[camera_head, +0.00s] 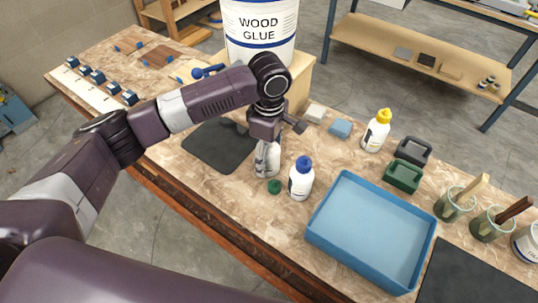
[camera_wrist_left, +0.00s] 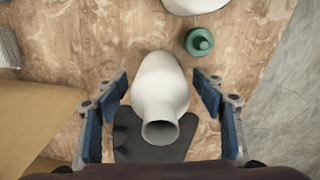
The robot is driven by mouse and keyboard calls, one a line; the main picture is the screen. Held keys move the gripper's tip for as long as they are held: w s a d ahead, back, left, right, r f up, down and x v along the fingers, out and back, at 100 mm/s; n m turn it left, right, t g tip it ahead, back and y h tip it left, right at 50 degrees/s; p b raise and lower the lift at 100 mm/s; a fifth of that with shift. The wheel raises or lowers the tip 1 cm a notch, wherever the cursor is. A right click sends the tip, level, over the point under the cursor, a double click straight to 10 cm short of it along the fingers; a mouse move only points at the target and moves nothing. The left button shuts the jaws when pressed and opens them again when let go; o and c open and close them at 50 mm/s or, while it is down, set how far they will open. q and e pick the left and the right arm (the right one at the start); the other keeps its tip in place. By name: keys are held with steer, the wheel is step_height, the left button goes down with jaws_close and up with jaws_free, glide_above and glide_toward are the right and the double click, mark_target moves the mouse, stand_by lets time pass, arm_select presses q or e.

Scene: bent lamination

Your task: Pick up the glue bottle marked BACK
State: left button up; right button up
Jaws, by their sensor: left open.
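A white bottle (camera_head: 268,165) without a cap stands on the workbench (camera_head: 225,190), under my left gripper (camera_head: 268,145). In the left wrist view the same bottle (camera_wrist_left: 160,85) sits between the spread blue pads of my left gripper (camera_wrist_left: 162,92), with a gap on each side and its open mouth towards the camera. A loose green cap (camera_head: 274,187) lies beside it. A blue-capped bottle (camera_head: 300,182) stands to the right, and a yellow-capped bottle (camera_head: 375,135) farther back. No label reading BACK is legible on any bottle. My right gripper is not in view.
A blue tray (camera_head: 322,232) lies right of the bottles. A large wood glue bucket (camera_head: 262,22) stands behind the gripper, and a dark mat (camera_head: 215,148) lies to its left. Green and black clamp-like blocks (camera_head: 404,176) and jars with brushes (camera_head: 450,206) stand at the right.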

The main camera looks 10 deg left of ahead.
arm_select(q)
steer(key=shift+f, duration=0.9)
steer(key=c, duration=1.4)
steer(key=shift+r, duration=0.15)
